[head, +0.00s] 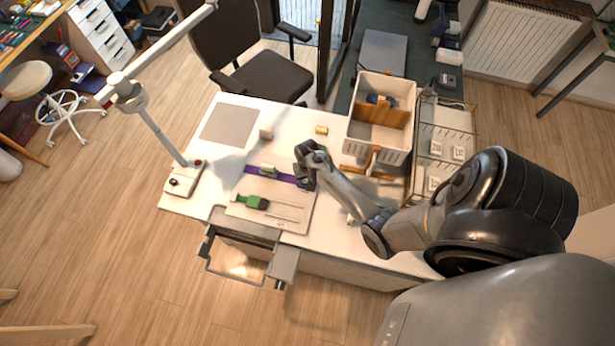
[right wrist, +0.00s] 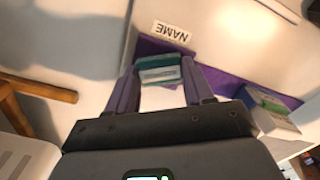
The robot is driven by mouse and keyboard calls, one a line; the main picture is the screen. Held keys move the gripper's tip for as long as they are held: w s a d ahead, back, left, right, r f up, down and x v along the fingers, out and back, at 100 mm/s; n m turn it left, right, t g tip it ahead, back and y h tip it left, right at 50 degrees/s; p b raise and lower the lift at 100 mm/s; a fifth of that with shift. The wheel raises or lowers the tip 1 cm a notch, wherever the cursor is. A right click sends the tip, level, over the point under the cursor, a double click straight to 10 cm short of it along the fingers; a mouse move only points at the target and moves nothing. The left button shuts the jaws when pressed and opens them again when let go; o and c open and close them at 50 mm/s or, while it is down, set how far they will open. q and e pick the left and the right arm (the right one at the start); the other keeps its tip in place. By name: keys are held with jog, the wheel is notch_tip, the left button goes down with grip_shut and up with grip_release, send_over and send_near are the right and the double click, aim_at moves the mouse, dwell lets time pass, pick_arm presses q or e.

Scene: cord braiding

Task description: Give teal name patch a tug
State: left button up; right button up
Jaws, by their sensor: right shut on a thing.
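The teal name patch (right wrist: 158,68) sits between the fingertips of my right gripper (right wrist: 160,76) in the right wrist view, with a pale band across it. The gripper is shut on the patch, at the purple strip (right wrist: 225,82). A white label reading NAME (right wrist: 172,31) lies just beyond the patch. In the head view my right gripper (head: 305,182) is low over the right end of the purple strip (head: 258,172) and mostly hides the patch. My left gripper is not in view.
A green-handled tool (head: 252,202) lies on the pale board (head: 245,214). A small block (head: 268,170) stands on the strip. A white basket (head: 358,130) and a wire rack (head: 448,122) stand right of the work area. A lamp base (head: 183,180) stands left; an open drawer (head: 238,258) juts out in front.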

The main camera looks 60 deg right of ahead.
dwell(0.4)
jog(key=shift+f, duration=0.25)
jog(key=o, duration=1.1)
jog(key=shift+s+d, duration=0.1)
jog(key=shift+s, duration=0.1)
jog(key=shift+w+a, duration=0.2)
jog(key=shift+w, duration=0.1)
jog(key=o, duration=0.3)
jog(key=shift+s+d+r, duration=0.1)
jog(key=shift+o, duration=0.2)
jog(key=shift+r+p, duration=0.1)
jog(key=shift+p, duration=0.2)
